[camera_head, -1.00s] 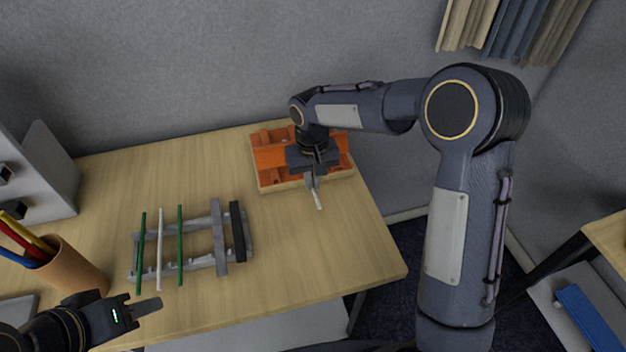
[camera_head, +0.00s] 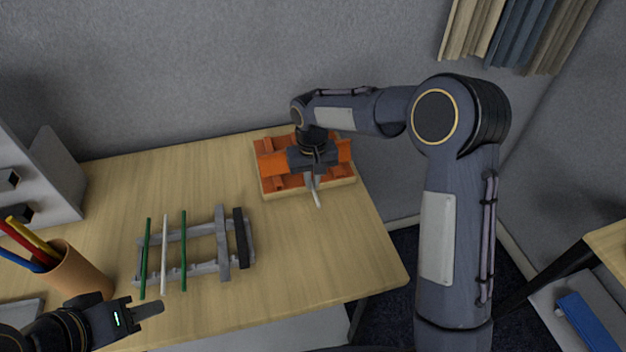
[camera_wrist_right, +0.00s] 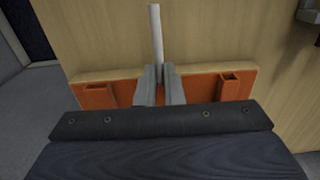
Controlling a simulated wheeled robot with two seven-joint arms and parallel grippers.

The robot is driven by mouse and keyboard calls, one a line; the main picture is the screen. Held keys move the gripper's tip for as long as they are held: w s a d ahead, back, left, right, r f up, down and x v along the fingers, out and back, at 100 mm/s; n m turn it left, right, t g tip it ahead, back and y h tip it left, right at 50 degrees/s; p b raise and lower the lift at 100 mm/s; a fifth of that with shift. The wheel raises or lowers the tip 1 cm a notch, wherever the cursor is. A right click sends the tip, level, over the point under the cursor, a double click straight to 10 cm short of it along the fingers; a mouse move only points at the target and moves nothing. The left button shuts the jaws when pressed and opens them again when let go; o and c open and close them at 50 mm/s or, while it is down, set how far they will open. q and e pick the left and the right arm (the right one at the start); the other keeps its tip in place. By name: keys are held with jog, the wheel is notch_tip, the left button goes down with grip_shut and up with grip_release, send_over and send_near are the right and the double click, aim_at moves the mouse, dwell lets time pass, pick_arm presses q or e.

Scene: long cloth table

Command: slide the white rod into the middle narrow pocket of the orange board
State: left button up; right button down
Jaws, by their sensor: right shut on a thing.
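The orange board (camera_head: 270,161) sits in a pale wooden frame at the back right of the table. Its near edge shows in the right wrist view (camera_wrist_right: 97,97), with raised pockets left and right; the middle is hidden behind my fingers. My right gripper (camera_head: 314,183) is over the board, shut on a white rod (camera_head: 318,198). In the right wrist view the rod (camera_wrist_right: 156,35) sticks out beyond the fingertips (camera_wrist_right: 159,76). Its other end is hidden, so I cannot tell whether it touches a pocket. My left gripper (camera_head: 150,310) is at the table's front left; its jaw gap is not clear.
A grey rack (camera_head: 222,245) holds two green rods (camera_head: 184,250), another white rod (camera_head: 165,253) and a black bar (camera_head: 242,238). A brown cup of coloured sticks (camera_head: 80,278) stands at the left. The table between rack and board is clear.

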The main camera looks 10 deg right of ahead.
aim_at(318, 202)
jog(key=shift+w, duration=0.3)
jog(key=shift+s, duration=0.1)
jog(key=shift+s, duration=0.15)
jog(key=shift+s+d+b, duration=0.1)
jog(key=shift+s+b, duration=0.85)
jog(key=shift+s, duration=1.45)
jog(key=shift+s+d+b, duration=0.1)
jog(key=shift+s+b, duration=0.9)
jog(key=shift+s, duration=2.85)
jog(key=shift+w, duration=0.2)
jog(key=shift+w, duration=0.35)
jog(key=shift+w+p, duration=1.1)
jog(key=shift+w, duration=1.8)
